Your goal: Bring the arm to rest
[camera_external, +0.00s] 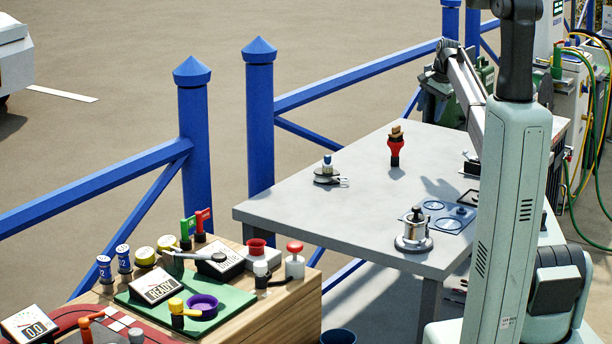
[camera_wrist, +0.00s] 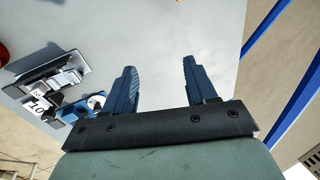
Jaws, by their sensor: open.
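My gripper (camera_wrist: 160,85) shows in the wrist view with its two dark blue fingers apart and nothing between them. It is above the pale grey table (camera_wrist: 180,35). In the external view my arm rises at the right, and I cannot make out the fingers there. The same table (camera_external: 300,205) lies in front of the arm, with its far end partly hidden by it.
On the table stand a red holder with a brown top (camera_external: 396,152), a small round metal piece (camera_external: 327,176), a metal pot (camera_external: 414,236) and a blue plate (camera_external: 450,222). A control console (camera_external: 235,305) is at front left. Blue railings (camera_external: 193,130) run behind.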

